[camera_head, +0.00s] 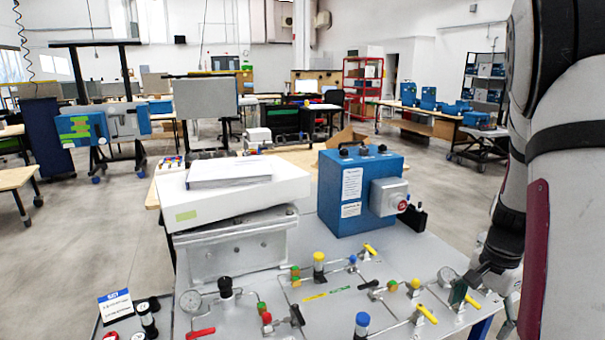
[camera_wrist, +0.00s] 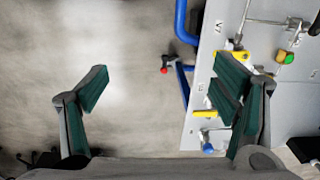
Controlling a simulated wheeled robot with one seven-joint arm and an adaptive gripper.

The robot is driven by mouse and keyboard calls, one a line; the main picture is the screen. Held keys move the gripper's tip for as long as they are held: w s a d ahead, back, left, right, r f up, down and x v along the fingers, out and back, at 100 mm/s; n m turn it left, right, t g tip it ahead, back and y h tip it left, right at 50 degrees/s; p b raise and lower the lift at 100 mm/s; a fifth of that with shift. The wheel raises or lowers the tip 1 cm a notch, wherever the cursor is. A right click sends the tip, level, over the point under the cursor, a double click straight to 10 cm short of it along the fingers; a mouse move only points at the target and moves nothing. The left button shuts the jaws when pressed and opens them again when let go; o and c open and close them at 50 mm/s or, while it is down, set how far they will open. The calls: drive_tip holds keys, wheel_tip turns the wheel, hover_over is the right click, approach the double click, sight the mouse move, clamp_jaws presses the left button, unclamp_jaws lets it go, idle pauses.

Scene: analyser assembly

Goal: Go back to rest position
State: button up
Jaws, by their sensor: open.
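My gripper (camera_wrist: 165,95) is open in the wrist view, with its two green-padded fingers spread wide and nothing between them. Bare floor shows between the fingers. The right finger overlaps the edge of the grey panel (camera_wrist: 205,70), near yellow-handled valves. In the head view my arm comes down the right side, and part of my gripper (camera_head: 470,285) shows at the right edge of the analyser panel (camera_head: 345,290), near a gauge and a yellow handle. Whether it touches the panel cannot be told.
A blue box (camera_head: 345,215) with a red button stands at the panel's back. A white box (camera_head: 235,190) with papers sits on a grey metal housing (camera_head: 238,250) at left. A blue tube (camera_wrist: 183,20) runs along the panel edge. Open floor (camera_head: 70,250) lies left.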

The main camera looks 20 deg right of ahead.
drive_tip(key=w+a+r+n+t, duration=0.2)
drive_tip(key=a+r+n, duration=0.5)
drive_tip(key=a+r, duration=0.7)
drive_tip(key=s+a+r+n+t, duration=0.1)
drive_tip(key=s+a+r+n, duration=0.1)
drive_tip(key=s+a+n, duration=0.2)
drive_tip(key=s+a+r+n+t, duration=0.1)
drive_tip(key=s+a+n, duration=0.4)
drive_tip(key=a, duration=0.6)
drive_tip(key=shift+s+r+n+t, duration=0.3)
drive_tip(key=shift+s+r+t, duration=0.1)
drive_tip(key=shift+s+r, duration=0.45)
drive_tip(key=shift+w+a, duration=0.1)
